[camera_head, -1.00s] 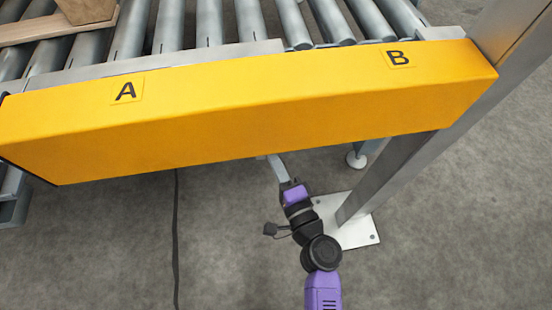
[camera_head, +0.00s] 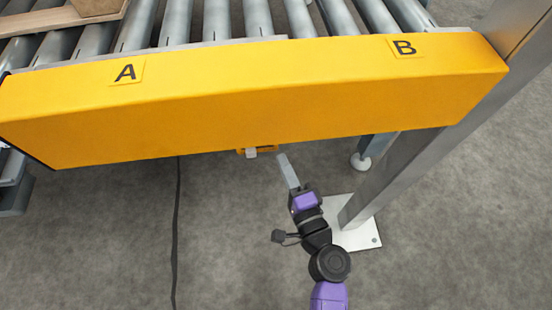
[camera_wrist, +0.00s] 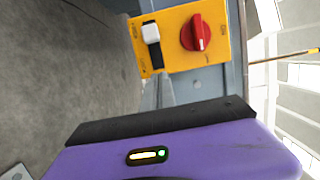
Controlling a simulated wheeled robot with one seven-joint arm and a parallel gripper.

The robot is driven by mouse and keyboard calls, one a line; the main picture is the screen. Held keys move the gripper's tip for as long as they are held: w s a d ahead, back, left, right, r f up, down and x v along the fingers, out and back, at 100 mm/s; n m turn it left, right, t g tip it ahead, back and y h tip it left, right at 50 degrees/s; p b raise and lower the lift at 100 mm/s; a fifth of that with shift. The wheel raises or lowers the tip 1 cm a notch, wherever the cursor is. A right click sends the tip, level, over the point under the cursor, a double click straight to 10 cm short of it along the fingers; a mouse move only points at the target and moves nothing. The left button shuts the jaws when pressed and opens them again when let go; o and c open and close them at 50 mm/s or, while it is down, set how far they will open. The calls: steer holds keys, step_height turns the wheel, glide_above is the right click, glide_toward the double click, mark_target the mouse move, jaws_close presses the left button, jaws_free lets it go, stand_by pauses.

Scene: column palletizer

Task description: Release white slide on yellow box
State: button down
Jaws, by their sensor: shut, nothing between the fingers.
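The yellow box (camera_wrist: 172,58) shows at the top of the wrist view, with a white slide (camera_wrist: 150,33) in a dark slot and a red rotary knob (camera_wrist: 195,33) beside it. The slide sits at the upper end of the slot in this view. In the head view the box (camera_head: 240,152) peeks out under the yellow beam, and the white slide (camera_head: 251,154) sticks out toward me. My gripper (camera_head: 283,157) is shut and empty, to the right of the slide and apart from it. The labels by the slot are too small to read.
A long yellow beam (camera_head: 270,100) marked A and B overhangs the box, with conveyor rollers (camera_head: 215,20) behind. A metal post (camera_head: 395,180) on a white base plate (camera_head: 362,238) stands right of my arm. A dark cable (camera_head: 177,230) lies on the open floor at left.

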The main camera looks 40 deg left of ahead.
steer(key=p+v, duration=0.1)
steer(key=v, duration=0.6)
steer(key=shift+s+d, duration=0.15)
steer(key=shift+d, duration=0.25)
steer(key=shift+r, duration=0.1)
